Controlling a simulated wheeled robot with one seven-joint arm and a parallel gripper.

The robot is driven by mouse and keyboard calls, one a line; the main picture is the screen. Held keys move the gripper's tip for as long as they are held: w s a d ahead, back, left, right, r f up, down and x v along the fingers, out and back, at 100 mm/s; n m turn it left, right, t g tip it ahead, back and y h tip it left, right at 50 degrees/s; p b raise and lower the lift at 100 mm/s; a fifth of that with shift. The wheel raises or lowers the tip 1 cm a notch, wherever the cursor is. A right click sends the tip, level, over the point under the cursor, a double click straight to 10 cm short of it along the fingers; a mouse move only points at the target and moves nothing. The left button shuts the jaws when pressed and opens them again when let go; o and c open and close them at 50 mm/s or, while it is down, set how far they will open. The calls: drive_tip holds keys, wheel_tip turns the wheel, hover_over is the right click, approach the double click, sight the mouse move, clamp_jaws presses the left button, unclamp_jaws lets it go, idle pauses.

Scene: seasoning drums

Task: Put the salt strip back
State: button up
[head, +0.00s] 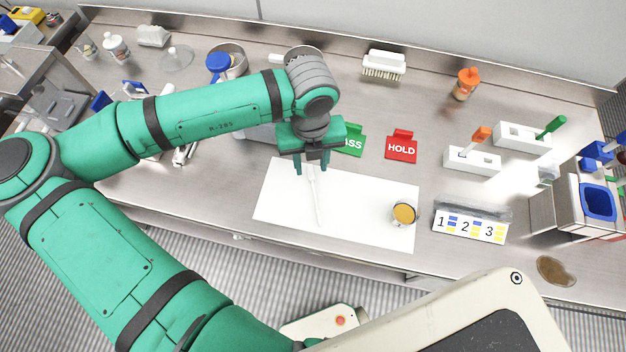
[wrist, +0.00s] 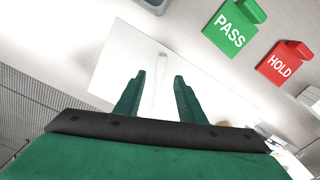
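My gripper (head: 312,168) is open, its two green fingers apart, over the upper left part of the white mat. A thin pale stick-like piece (head: 318,200) lies on the mat just below it; it also shows between the fingers in the wrist view (wrist: 161,75). I cannot tell if this is the salt strip. A white block holds an orange-topped piece (head: 481,137) at the right. Another white block (head: 515,136) behind it has a green-topped piece (head: 550,127). No salt label is readable.
A cup of amber contents (head: 404,214) stands on the white mat's (head: 357,235) right end. A 1-2-3 card (head: 470,226) stands right of it. The green PASS sign (head: 352,141) and red HOLD sign (head: 401,147) stand behind. A brown puddle (head: 556,271) lies at the right.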

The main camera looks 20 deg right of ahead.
sight(311, 175)
drive_tip(key=shift+w+f, duration=0.1)
drive_tip(key=shift+f, duration=2.3)
drive_tip(key=shift+c, duration=0.6)
clamp_jaws()
